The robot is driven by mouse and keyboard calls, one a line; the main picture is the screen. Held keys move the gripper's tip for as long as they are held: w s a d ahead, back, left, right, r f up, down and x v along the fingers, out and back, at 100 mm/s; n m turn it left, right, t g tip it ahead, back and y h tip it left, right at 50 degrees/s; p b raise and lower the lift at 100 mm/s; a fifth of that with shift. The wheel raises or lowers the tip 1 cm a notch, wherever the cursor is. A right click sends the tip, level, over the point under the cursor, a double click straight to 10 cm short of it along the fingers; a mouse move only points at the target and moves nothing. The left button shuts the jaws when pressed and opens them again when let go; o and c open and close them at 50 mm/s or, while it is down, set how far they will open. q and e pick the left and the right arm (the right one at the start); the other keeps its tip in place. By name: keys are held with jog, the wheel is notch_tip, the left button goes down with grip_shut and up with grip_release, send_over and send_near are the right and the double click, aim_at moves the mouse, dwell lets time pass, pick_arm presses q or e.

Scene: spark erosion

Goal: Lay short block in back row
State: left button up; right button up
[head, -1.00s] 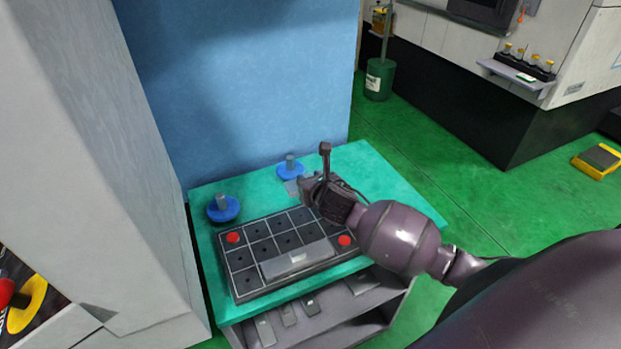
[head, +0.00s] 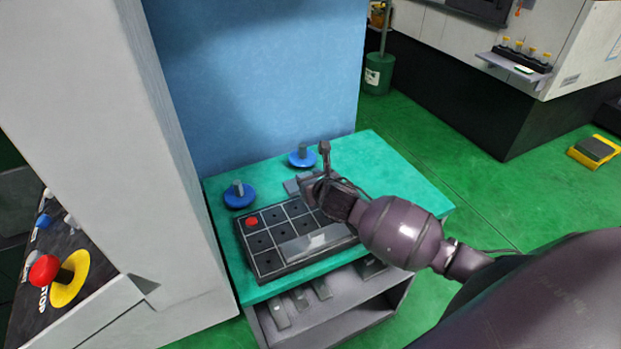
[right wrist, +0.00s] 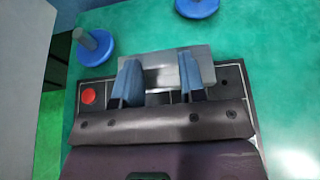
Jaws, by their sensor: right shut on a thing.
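The black gridded tray (head: 262,262) sits on the teal table top and has a red button (head: 251,222) at its left end. My right gripper (head: 306,187) is above the tray's back edge. It is shut on a short grey block (head: 291,187), which juts out left of it in the head view. In the right wrist view the block (right wrist: 153,58) lies between the two blue-grey fingers (right wrist: 162,80). It is over or just at the back of the tray; its height is unclear. A longer grey block (head: 309,244) with a pale patch lies in the tray's front row. My left gripper is out of view.
Two blue round knobs with grey posts stand behind the tray, one at the left (head: 239,195) and one further back (head: 302,157). A blue wall (head: 260,80) rises behind them. Grey pieces (head: 300,298) lie on the shelf below. The table's right side is free.

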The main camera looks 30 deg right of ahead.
notch_tip(320, 180, down, 3)
jog(key=shift+b, duration=0.65)
jog(key=shift+f+b, duration=0.85)
jog(key=shift+b, duration=0.05)
jog(key=shift+f+b, duration=0.55)
jog(key=shift+b, duration=0.05)
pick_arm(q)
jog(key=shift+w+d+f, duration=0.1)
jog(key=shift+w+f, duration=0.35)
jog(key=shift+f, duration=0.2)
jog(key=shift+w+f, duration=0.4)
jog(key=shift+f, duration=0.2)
pick_arm(e)
jog(key=shift+f, duration=0.75)
jog(key=o, duration=1.1)
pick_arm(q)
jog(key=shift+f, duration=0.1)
pick_arm(e)
jog(key=shift+o, duration=0.3)
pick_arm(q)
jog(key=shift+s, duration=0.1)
